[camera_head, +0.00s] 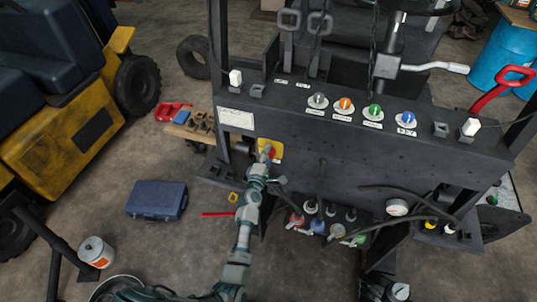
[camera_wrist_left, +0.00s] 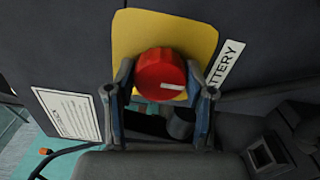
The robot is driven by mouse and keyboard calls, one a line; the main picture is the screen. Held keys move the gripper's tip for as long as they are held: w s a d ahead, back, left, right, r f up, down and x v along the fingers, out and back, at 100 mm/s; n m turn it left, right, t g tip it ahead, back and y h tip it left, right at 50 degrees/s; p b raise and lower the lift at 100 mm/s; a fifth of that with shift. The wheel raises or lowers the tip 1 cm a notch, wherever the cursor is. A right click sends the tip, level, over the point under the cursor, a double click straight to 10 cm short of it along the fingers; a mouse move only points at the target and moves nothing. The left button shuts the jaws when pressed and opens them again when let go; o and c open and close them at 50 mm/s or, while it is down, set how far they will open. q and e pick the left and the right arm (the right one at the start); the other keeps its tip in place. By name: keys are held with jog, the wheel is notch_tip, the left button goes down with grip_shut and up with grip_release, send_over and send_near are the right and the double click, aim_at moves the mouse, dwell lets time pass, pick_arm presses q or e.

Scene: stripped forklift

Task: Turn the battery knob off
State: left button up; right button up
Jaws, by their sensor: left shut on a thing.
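The battery knob (camera_wrist_left: 158,72) is round and red, with a white mark that lies almost level on the right of its face. It sits on a yellow plate (camera_wrist_left: 203,38) beside a "BATTERY" label (camera_wrist_left: 225,62). My left gripper (camera_wrist_left: 163,92) has one finger on each side of the knob and is shut on it. In the head view the yellow plate (camera_head: 277,148) is on the dark front panel, and my left gripper (camera_head: 266,152) reaches up to it, partly covering the knob (camera_head: 271,155). My right gripper is not in view.
Several coloured knobs (camera_head: 344,104) line the top of the dark panel (camera_head: 350,150). Hoses and bottles (camera_head: 320,215) are below it. A blue case (camera_head: 157,200) lies on the floor at left, near a yellow forklift (camera_head: 75,130). A white instruction label (camera_wrist_left: 68,112) is left of the knob.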

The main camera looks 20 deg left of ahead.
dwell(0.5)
pick_arm(q)
jog(key=o, duration=1)
jog(key=shift+o, duration=0.8)
jog(key=shift+w+a+f, duration=0.1)
jog(key=shift+w+f, duration=0.05)
jog(key=s, duration=1.2)
jog(key=shift+a, duration=0.2)
